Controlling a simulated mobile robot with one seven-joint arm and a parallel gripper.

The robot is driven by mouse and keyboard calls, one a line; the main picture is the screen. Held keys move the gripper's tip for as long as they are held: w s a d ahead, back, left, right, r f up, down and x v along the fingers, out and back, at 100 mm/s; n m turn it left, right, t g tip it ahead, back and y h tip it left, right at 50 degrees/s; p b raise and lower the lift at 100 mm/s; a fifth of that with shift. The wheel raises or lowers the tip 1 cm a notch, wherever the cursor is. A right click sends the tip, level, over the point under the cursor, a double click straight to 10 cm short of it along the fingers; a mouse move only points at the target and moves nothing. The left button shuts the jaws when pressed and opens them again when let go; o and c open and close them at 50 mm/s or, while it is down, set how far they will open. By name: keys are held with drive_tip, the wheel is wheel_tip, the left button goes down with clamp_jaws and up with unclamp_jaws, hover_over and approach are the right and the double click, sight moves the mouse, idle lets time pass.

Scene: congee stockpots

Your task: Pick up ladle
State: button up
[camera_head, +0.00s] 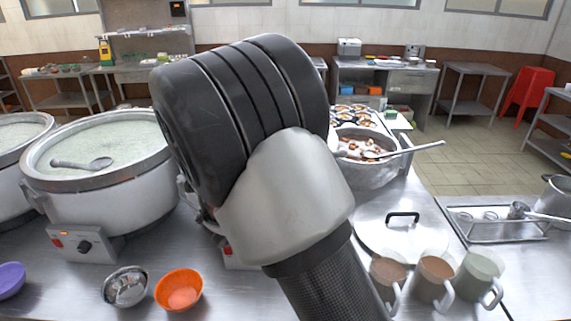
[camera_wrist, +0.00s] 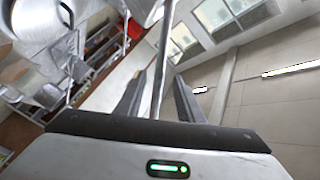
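One ladle (camera_head: 85,163) lies on the congee in the large pot at the left of the head view. Another long-handled ladle (camera_head: 405,150) rests in a pot of brown pieces right of my arm, its handle sticking out to the right. In the head view my gripper is hidden behind my arm. In the wrist view my gripper (camera_wrist: 160,74) has its two fingers apart. A thin shiny metal bar (camera_wrist: 161,60) runs between them with visible gaps on both sides. It looks like a handle, but I cannot tell which utensil it belongs to.
Large congee pots (camera_head: 105,195) stand at the left. An orange bowl (camera_head: 180,290) and a metal bowl (camera_head: 126,286) sit at the front. A lid (camera_head: 375,228), several mugs (camera_head: 433,278) and a utensil rack (camera_head: 495,232) crowd the right side.

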drive_tip(key=p+x, duration=0.1)
drive_tip(key=x, duration=0.6)
drive_tip(key=shift+d, duration=0.2)
drive_tip(key=shift+f, duration=0.1)
clamp_jaws()
idle(1.1)
